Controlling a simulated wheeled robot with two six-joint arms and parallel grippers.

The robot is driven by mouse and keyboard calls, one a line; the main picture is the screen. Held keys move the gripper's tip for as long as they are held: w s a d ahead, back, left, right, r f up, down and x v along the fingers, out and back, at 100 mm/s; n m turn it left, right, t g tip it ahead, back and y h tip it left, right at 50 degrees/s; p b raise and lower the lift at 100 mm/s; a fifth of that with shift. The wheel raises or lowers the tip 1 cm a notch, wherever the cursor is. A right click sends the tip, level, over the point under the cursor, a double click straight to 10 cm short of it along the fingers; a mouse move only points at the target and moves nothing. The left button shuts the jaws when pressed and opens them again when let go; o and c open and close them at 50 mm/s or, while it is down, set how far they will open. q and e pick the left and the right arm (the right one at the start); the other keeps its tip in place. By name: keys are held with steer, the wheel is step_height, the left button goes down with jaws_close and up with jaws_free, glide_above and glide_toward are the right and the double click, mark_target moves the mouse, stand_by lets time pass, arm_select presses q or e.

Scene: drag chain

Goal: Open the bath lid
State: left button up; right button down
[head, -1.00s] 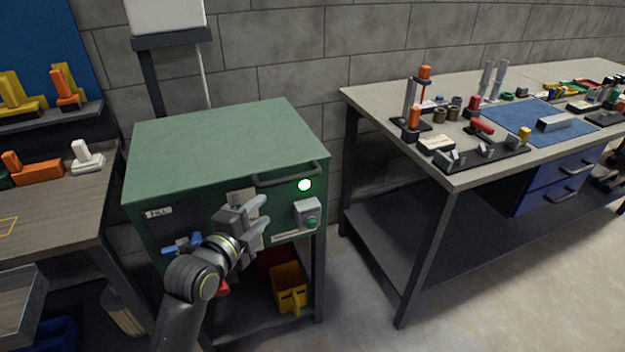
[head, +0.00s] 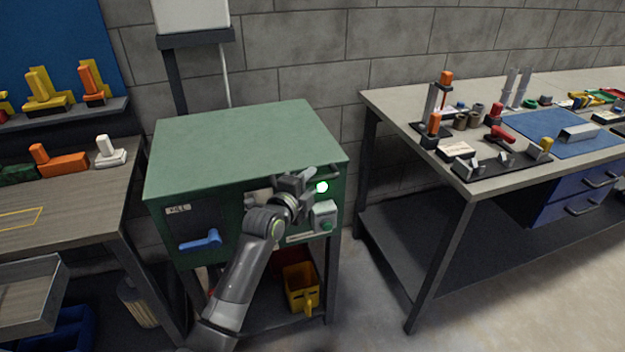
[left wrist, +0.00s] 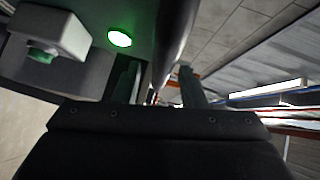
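The bath is a green cabinet with a flat green lid (head: 245,145), which lies closed. A dark bar handle (head: 337,172) runs along its upper front edge, mostly hidden by my left gripper. My left gripper (head: 316,179) is at this handle, in front of the cabinet. In the left wrist view the two fingers (left wrist: 160,88) stand apart, with the dark handle bar (left wrist: 173,38) running in between or just beyond them. I cannot tell whether they touch it. My right gripper is not in view.
A lit green lamp (head: 321,187) and a grey box with a green button (head: 325,214) sit right beside the gripper. A blue lever (head: 200,241) is on the front left. Workbenches flank the bath, and a grey panel on a post (head: 192,38) stands behind.

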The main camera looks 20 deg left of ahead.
arm_select(q)
steer(key=shift+x, duration=0.85)
steer(key=shift+c, duration=0.5)
jaws_close()
